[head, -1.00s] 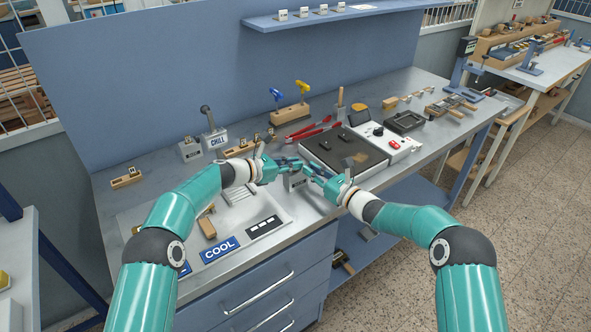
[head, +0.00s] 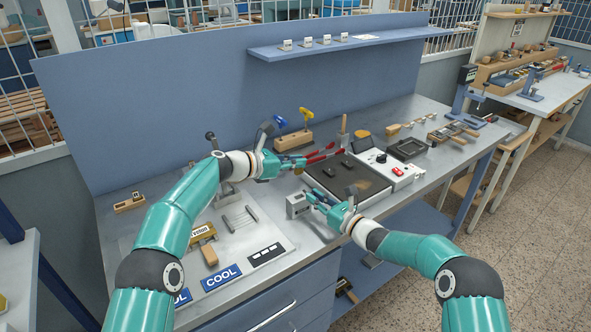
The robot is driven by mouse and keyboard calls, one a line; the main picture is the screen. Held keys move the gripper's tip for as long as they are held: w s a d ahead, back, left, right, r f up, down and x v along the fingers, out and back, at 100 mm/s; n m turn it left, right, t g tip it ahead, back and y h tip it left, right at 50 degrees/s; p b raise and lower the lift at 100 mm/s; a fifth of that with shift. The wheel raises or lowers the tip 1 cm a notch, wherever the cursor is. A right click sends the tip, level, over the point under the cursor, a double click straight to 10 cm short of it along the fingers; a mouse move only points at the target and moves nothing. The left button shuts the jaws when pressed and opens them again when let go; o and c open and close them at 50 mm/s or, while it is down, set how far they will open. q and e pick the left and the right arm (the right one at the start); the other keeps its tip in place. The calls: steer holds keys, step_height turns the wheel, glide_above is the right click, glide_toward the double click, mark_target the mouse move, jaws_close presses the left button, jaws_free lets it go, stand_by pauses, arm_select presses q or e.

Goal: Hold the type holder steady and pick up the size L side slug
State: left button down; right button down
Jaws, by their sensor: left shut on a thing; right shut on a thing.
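The type holder, which I take to be the small grey block (head: 296,205), stands on the bench at the front left of the black plate. My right gripper (head: 311,197) is shut at its right side and holds it. My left gripper (head: 297,165) is higher and farther back, apart from the holder and in front of the red-handled pliers. It is shut on a small piece at its fingertips. That piece is too small and too covered to identify, so I cannot tell whether it is the size L side slug.
The black plate (head: 325,180) and white control box (head: 394,172) lie to the right. The red-handled pliers (head: 322,156) lie behind my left gripper. A wooden tool stand (head: 293,140) is at the back. The blue COOL sign (head: 221,278) lies at the front left.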

steer(key=c, duration=1.1)
jaws_free()
steer(key=v, duration=1.2)
steer(key=shift+f, duration=0.1)
